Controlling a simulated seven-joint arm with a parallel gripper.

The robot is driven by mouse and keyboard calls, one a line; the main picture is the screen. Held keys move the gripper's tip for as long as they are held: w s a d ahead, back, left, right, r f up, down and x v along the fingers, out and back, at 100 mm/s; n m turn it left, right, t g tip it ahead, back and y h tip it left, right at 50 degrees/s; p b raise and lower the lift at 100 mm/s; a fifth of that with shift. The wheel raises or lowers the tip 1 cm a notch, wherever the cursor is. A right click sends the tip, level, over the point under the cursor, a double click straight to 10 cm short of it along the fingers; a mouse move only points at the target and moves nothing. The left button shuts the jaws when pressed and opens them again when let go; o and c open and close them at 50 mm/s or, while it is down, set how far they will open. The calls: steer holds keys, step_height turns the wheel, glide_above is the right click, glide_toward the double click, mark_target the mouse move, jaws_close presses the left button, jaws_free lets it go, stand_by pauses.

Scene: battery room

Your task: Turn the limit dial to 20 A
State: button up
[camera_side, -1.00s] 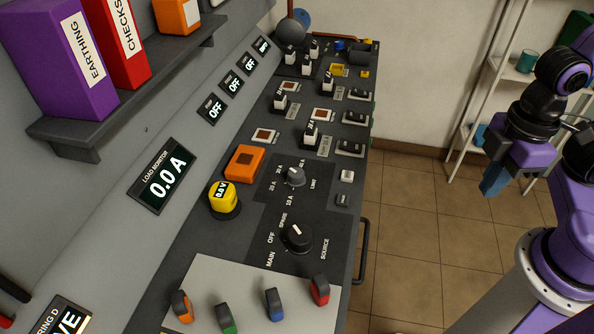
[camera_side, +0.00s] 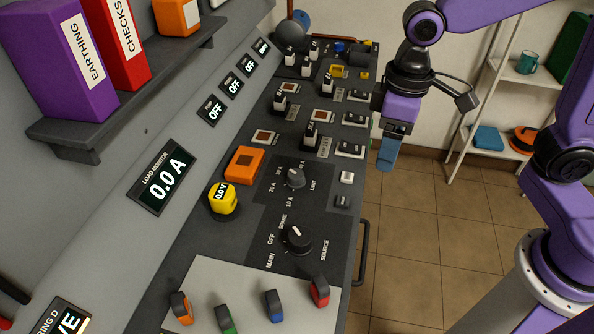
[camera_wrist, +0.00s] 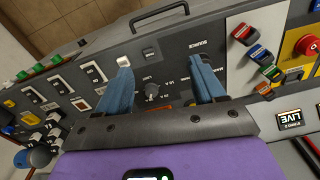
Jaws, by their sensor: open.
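The limit dial (camera_side: 295,178) is a small grey knob on the dark panel, ringed by labels from 10 A to 40 A. Its light mark seems to point towards the upper left, near 30 A; the exact setting is too small to tell. My gripper (camera_side: 388,153) is open and empty, beyond the panel's right edge in the side view and apart from the dial. In the wrist view the limit dial (camera_wrist: 152,90) shows between the two blue fingers of my gripper (camera_wrist: 160,60), farther off than the fingertips.
The source dial (camera_side: 298,239) sits close to the limit dial. A yellow knob (camera_side: 223,200), an orange block (camera_side: 244,164) and several switches share the bench. A handle (camera_side: 363,250) sticks out from the front edge. The load monitor (camera_side: 162,180) reads 0.0 A.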

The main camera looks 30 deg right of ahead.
steer(key=w+a+m, duration=0.3)
steer(key=w+a, duration=0.2)
steer(key=w, duration=0.5)
steer(key=m, duration=0.4)
glide_toward(297, 175)
step_height(297, 175, down, 9)
steer(key=shift+f, duration=0.1)
steer(key=c, duration=1.1)
